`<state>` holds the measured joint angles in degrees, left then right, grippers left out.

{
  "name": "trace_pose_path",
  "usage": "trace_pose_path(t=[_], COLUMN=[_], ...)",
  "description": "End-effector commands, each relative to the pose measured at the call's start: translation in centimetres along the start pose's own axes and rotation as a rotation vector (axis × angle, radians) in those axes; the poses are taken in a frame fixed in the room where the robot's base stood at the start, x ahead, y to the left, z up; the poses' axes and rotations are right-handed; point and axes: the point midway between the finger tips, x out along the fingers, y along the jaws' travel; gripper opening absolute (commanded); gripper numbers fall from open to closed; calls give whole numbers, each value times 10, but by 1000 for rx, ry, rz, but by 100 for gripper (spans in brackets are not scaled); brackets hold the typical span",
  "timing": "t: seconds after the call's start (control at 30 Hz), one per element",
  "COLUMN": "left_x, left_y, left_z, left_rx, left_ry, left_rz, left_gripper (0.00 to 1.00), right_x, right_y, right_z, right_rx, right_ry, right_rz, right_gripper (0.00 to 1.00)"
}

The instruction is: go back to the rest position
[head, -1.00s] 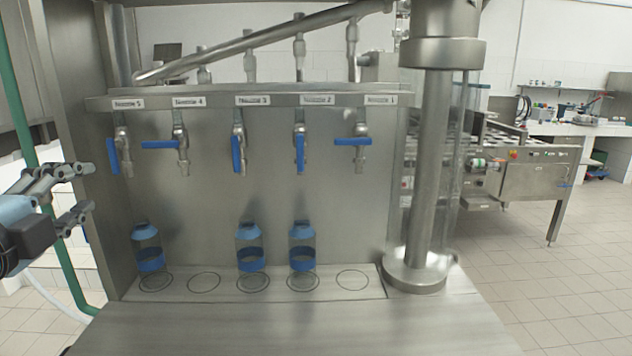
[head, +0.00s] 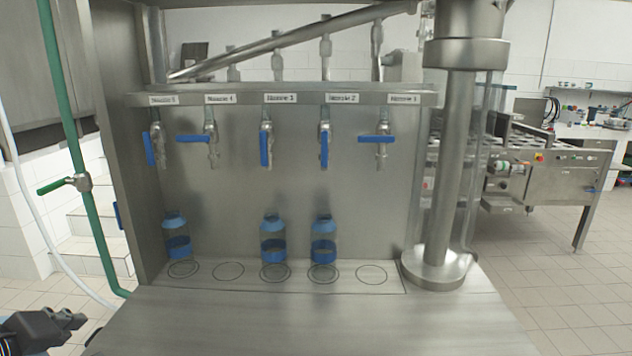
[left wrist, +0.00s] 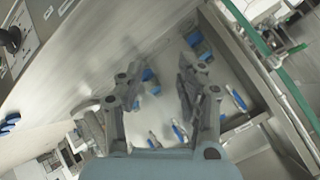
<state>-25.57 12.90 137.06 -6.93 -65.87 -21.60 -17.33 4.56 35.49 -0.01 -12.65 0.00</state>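My left gripper (head: 68,320) is at the bottom left corner of the head view, away from the bench and bottles. In the left wrist view my left gripper (left wrist: 160,75) has its fingers spread apart with nothing between them. My right gripper is not in view. The blue handles at nozzles 5, 3 and 2 hang vertical; those at 4 and 1 are horizontal.
The steel bench (head: 310,325) is bare in front of the marked circles. A thick steel column (head: 449,170) stands at its right end. A green pipe (head: 93,225) with a valve runs down at the left. A steel machine (head: 548,180) stands at the far right.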

Motion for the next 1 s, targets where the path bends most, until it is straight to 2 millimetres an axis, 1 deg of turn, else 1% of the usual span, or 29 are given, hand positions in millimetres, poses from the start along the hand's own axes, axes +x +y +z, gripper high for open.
trace_pose_path(t=[0.03, 0.1, 0.17, 0.33, 0.37, 0.4, 0.57, 0.67, 0.7, 0.77, 0.8, 0.87, 0.9, 0.97, 1.0], left_x=[-6, -15, -25, -63, -51, -33, 25, 64, 81, 107, 126, 154, 172, 196, 209], left_y=[15, 36, 54, 101, 108, 117, 151, 177, 190, 211, 227, 254, 272, 301, 320], left_z=[14, 32, 48, 86, 94, 104, 141, 170, 185, 210, 229, 261, 284, 320, 345], left_rx=[-69, -171, -256, -479, -485, -480, -478, -479, -479, -480, -480, -481, -482, -483, -483], left_ry=[-54, -137, -214, -443, -454, -456, -475, -490, -499, -510, -518, -532, -543, -559, -570], left_rz=[48, 111, 163, 285, 287, 285, 289, 292, 294, 296, 298, 302, 304, 308, 311], left_gripper=[38, 38, 38, 38, 38, 38, 38, 38, 38, 38, 38, 38, 38, 38, 38], right_x=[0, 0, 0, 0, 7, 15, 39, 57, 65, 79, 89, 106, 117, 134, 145], right_y=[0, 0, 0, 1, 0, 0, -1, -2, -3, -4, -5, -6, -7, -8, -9], right_z=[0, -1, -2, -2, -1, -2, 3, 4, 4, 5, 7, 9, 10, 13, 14], right_rx=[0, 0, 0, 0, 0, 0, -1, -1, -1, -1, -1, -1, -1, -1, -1], right_ry=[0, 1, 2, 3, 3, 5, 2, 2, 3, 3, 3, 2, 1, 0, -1], right_rz=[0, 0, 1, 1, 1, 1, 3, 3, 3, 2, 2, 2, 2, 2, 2], right_gripper=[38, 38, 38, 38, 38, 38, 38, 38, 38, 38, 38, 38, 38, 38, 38])
